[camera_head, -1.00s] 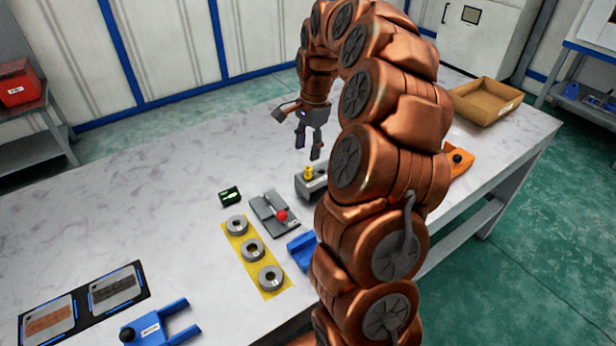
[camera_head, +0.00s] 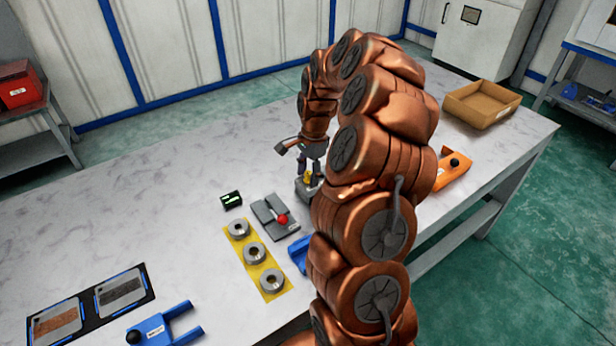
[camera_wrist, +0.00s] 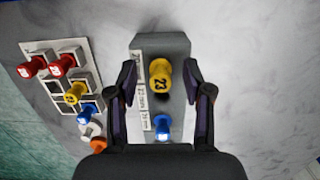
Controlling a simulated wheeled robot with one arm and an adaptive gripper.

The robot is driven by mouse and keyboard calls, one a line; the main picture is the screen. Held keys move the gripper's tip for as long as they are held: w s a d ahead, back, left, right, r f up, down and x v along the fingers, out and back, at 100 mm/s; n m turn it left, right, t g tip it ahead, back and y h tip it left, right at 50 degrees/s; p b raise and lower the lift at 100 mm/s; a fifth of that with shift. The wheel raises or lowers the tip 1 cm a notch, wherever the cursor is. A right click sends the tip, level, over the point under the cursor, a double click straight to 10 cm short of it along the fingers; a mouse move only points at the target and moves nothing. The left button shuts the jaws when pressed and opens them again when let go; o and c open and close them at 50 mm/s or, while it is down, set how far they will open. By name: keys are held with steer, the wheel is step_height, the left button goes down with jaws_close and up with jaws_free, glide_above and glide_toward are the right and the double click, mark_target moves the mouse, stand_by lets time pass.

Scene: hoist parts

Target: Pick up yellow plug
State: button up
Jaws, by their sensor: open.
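A yellow plug (camera_wrist: 160,76) marked 23 stands in a grey block (camera_wrist: 176,44). In the wrist view it shows between the two fingers of my gripper (camera_wrist: 159,84), which are open with a gap on each side. A blue plug (camera_wrist: 162,127) stands in the same block, nearer my palm. Another yellow plug (camera_wrist: 75,92) sits in a white rack (camera_wrist: 76,58) at the left. In the head view my gripper (camera_head: 309,173) points down at the grey block (camera_head: 305,191), and its fingers partly hide the plug.
The rack also holds red plugs (camera_wrist: 62,64), a blue plug (camera_wrist: 87,113), and white and orange ones. A grey fixture with a red knob (camera_head: 283,219) and a yellow strip (camera_head: 271,289) with metal rings lie nearby.

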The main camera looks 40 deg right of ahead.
steer(key=c, duration=0.9)
